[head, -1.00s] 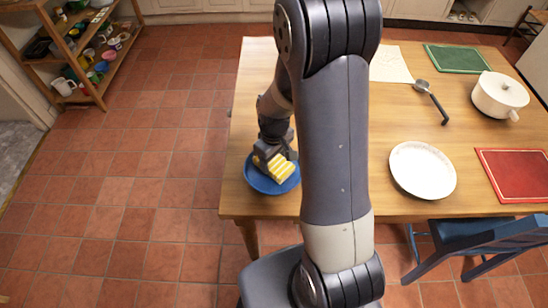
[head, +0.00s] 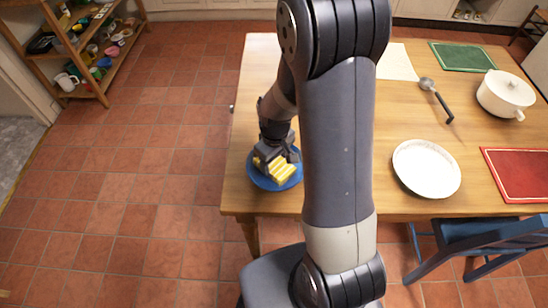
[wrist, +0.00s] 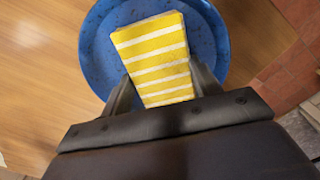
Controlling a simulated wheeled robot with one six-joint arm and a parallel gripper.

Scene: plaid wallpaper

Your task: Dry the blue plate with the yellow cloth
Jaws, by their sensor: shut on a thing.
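The blue plate (head: 259,183) lies near the left front corner of the wooden table. In the wrist view the plate (wrist: 97,50) shows as a speckled blue disc beneath the cloth. The yellow cloth (head: 281,170) has white stripes and is folded into a block; it also fills the middle of the wrist view (wrist: 153,48). My gripper (head: 274,160) is shut on the cloth, with a finger on each side of it, and holds it over the plate. Whether the cloth touches the plate is hard to tell. The cloth's near end is hidden by my gripper.
A blue chair (head: 480,240) stands at the front right. A shelf (head: 100,88) with crockery stands at left.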

